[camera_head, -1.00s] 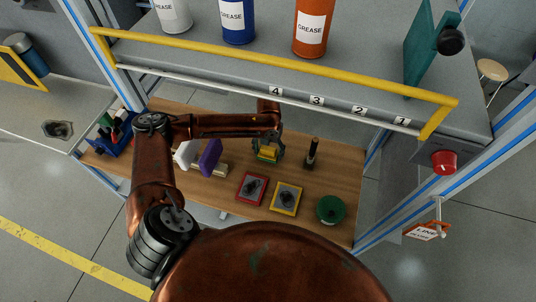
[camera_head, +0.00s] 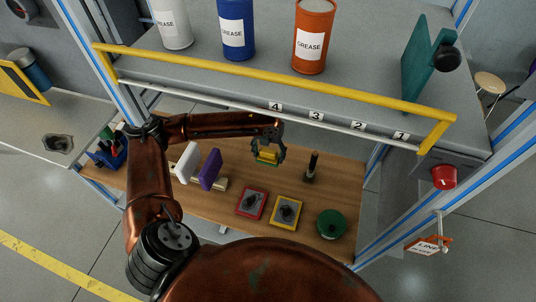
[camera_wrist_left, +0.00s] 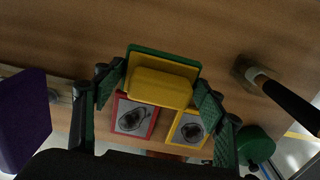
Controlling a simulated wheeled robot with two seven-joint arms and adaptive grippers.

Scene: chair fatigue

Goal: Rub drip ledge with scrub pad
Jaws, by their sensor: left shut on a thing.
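My left gripper (camera_head: 268,154) is shut on the scrub pad (camera_head: 267,157), a yellow block with a green layer, and holds it above the wooden bench. In the left wrist view the pad (camera_wrist_left: 160,87) sits between the green fingers of the gripper (camera_wrist_left: 158,92). The ledge I take as the drip ledge (camera_head: 240,98) is the pale strip with number labels 4 to 1, under the yellow rail. The pad is in front of and below this strip in the head view, apart from it. My right gripper is not in view.
The wooden bench (camera_head: 330,190) holds a red-framed tray (camera_head: 251,202), a yellow-framed tray (camera_head: 286,212), a green round thing (camera_head: 331,223), a dark-handled tool (camera_head: 312,168), and purple (camera_head: 210,169) and white (camera_head: 187,162) pads. A yellow rail (camera_head: 270,78) and grease cans (camera_head: 237,30) stand above.

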